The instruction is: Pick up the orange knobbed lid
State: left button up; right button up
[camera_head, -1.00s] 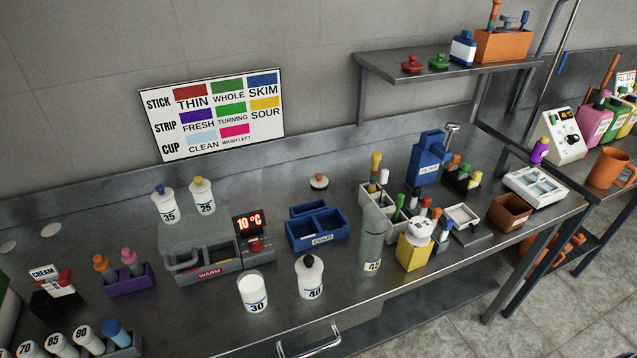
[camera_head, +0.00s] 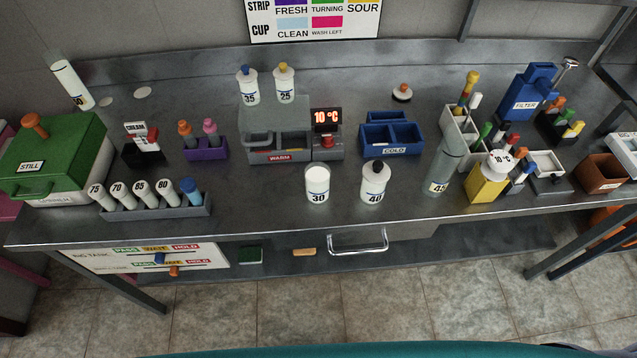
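A small round lid with an orange knob (camera_head: 402,91) sits on the steel bench, behind the blue COLD box (camera_head: 391,140) and apart from it. Its disc looks pale on top with a dark rim. Nothing stands on it. A larger orange knob (camera_head: 35,121) is on top of the green STILL box (camera_head: 55,150) at the far left. Neither of my grippers is in view.
The grey WARM unit (camera_head: 275,145) stands left of the COLD box. Bottles marked 30 (camera_head: 317,184) and 40 (camera_head: 375,184) stand near the front edge. A tall grey cylinder marked 45 (camera_head: 442,168) stands to their right. Bare bench surrounds the lid.

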aim_at(402, 92)
jog(key=l+u, duration=0.35)
jog(key=k+l+u, duration=0.1)
jog(key=l+u, duration=0.3)
jog(key=l, duration=0.15)
jog(key=k+l+u, duration=0.1)
jog(key=l+u, duration=0.25)
jog(key=l, duration=0.15)
